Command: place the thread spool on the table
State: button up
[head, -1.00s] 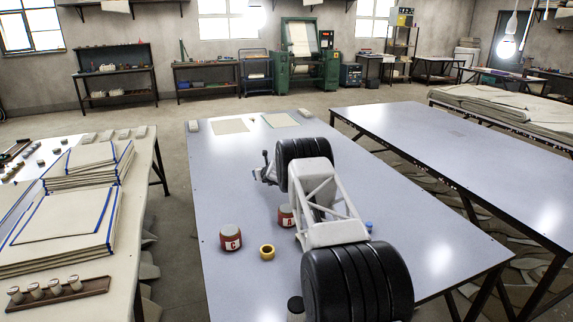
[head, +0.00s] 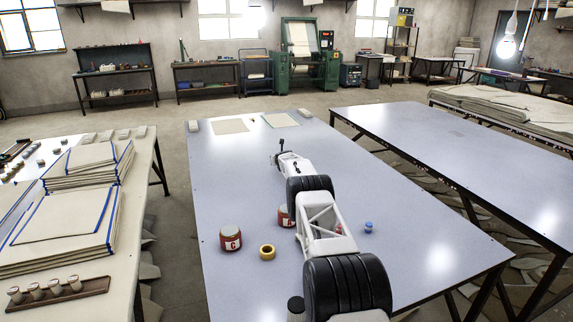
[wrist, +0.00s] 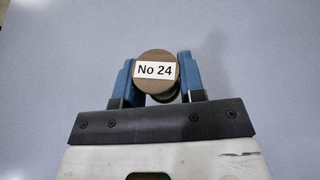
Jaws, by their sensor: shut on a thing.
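The thread spool (wrist: 156,57) has a round brown end with a white label reading "No 24", in the wrist view. My gripper (wrist: 160,82) is shut on it, with one blue finger on each side. In the head view my gripper (head: 281,152) is small and reaches over the far half of the grey-blue table (head: 226,180). The spool is too small to make out clearly there. I cannot tell whether the spool touches the table; only plain tabletop shows around it in the wrist view.
Flat cloth pieces (head: 230,126) lie at the far end. The table's left middle is clear.

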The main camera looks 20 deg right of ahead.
jog(key=w+d+r+m+h, duration=0.1)
jog(key=w+d, duration=0.2)
jog(key=d, duration=0.4)
jog(key=shift+w+r+m+h, duration=0.15)
jog(key=shift+r+m+h, duration=0.15)
jog(key=shift+h, duration=0.1)
jog(key=shift+d, duration=0.15)
dwell(0.4)
jog(key=shift+f, duration=2)
jog(key=shift+f, duration=1.95)
jog(key=shift+f, duration=0.15)
jog(key=o, duration=0.9)
